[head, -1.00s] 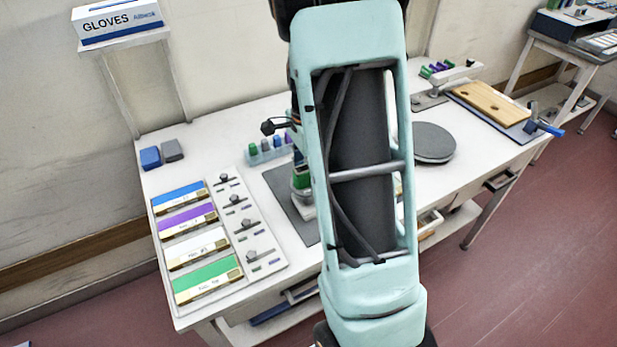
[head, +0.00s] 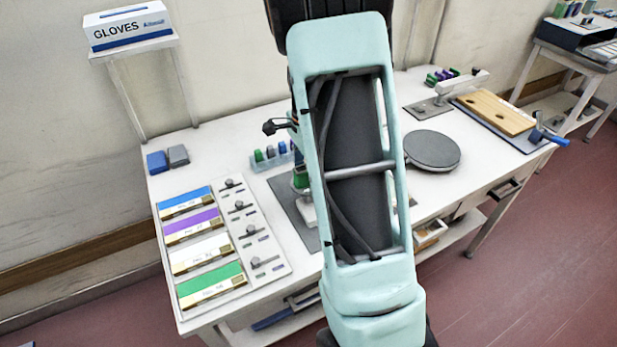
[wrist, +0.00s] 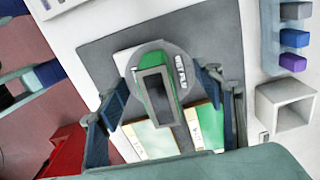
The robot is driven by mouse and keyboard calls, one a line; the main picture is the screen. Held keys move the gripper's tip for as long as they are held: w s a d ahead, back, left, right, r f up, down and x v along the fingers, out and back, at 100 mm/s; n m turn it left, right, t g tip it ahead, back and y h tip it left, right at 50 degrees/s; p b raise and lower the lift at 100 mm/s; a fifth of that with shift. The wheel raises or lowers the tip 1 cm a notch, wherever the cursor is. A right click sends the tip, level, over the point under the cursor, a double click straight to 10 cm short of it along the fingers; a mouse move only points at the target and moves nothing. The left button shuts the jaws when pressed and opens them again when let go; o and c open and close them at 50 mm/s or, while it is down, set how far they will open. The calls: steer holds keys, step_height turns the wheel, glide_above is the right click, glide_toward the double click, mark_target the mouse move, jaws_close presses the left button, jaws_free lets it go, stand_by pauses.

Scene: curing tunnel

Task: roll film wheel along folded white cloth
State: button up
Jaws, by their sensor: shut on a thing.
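In the wrist view my gripper (wrist: 163,95) is shut on a grey and green tool (wrist: 156,62), with a dark finger on each side. The tool has a rounded grey rim, a green inside and some lettering; I take it for the film wheel. It is over a grey mat (wrist: 105,48). A white patch (wrist: 123,62) shows beside it, perhaps the folded white cloth, mostly covered. Pale panels with green edges (wrist: 160,142) show below the tool. In the head view my arm hides the gripper; only a green part (head: 300,178) shows on the mat (head: 286,190).
Left on the table is a board of coloured strips (head: 193,228) and knobs (head: 247,232). Blue and grey blocks (head: 157,162) lie behind it. A rack (head: 265,162) of coloured pieces stands behind the mat. A round grey disc (head: 432,148) and a wooden board (head: 495,112) are on the right.

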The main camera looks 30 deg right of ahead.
stand_by(0.3)
steer(key=shift+r+p, duration=2.75)
steer(key=shift+r, duration=0.8)
